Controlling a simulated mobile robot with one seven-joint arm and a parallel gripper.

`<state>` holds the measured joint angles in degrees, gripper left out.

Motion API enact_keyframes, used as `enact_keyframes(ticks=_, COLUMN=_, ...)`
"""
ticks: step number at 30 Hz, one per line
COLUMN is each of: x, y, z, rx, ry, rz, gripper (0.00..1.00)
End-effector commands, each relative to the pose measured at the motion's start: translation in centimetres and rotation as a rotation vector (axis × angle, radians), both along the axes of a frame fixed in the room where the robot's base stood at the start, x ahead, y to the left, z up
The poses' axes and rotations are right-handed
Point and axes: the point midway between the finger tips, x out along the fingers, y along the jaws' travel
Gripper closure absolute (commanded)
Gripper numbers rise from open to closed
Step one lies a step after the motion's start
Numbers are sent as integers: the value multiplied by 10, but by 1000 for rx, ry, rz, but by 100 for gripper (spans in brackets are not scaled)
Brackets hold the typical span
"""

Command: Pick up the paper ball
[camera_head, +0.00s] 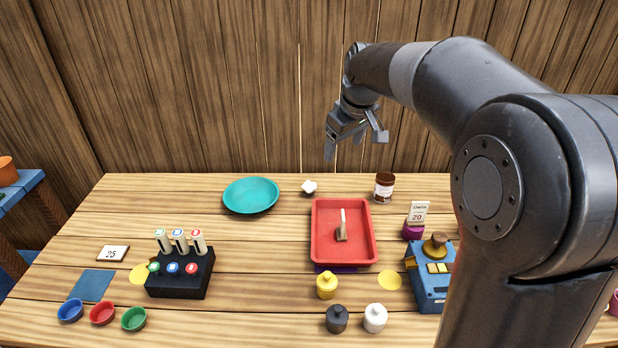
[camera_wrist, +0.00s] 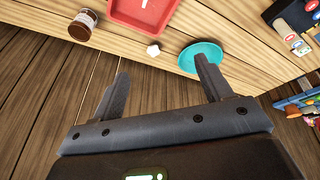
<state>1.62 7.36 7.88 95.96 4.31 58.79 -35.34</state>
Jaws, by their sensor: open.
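The paper ball (camera_head: 309,186) is a small white crumpled lump on the wooden table near its back edge. It lies between the teal plate and the brown jar. In the wrist view the paper ball (camera_wrist: 153,50) shows beyond the fingertips, a little above the middle of the gap. My gripper (camera_head: 354,146) is open and empty, raised above the back of the table, up and to the right of the ball. In the wrist view both fingers of my gripper (camera_wrist: 162,68) are spread wide apart.
The teal plate (camera_head: 251,196) lies left of the ball; the brown jar (camera_head: 384,188) stands to its right. A red tray (camera_head: 318,243) holding a small brush-like item is in front. A black block with bottles (camera_head: 180,278) and a blue device (camera_head: 428,285) stand nearer. The wooden wall rises behind.

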Motion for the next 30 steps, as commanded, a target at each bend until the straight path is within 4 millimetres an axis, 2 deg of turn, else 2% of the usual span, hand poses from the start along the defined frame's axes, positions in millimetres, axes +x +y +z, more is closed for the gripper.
enact_keyframes(ticks=1, x=18, y=4, z=-9, rx=3, ry=10, rz=32, gripper=28)
enact_keyframes(ticks=6, x=72, y=17, z=-35, rx=11, ry=29, rz=148, gripper=28)
enact_keyframes(ticks=11, x=118, y=28, z=-67, rx=30, ry=41, rz=255, gripper=28)
enact_keyframes(ticks=18, x=180, y=41, z=-127, rx=68, ry=50, rz=403, gripper=28)
enact_keyframes(ticks=24, x=218, y=47, z=-180, rx=106, ry=46, rz=505, gripper=28)
enact_keyframes(ticks=30, x=236, y=48, z=-212, rx=127, ry=38, rz=562, gripper=28)
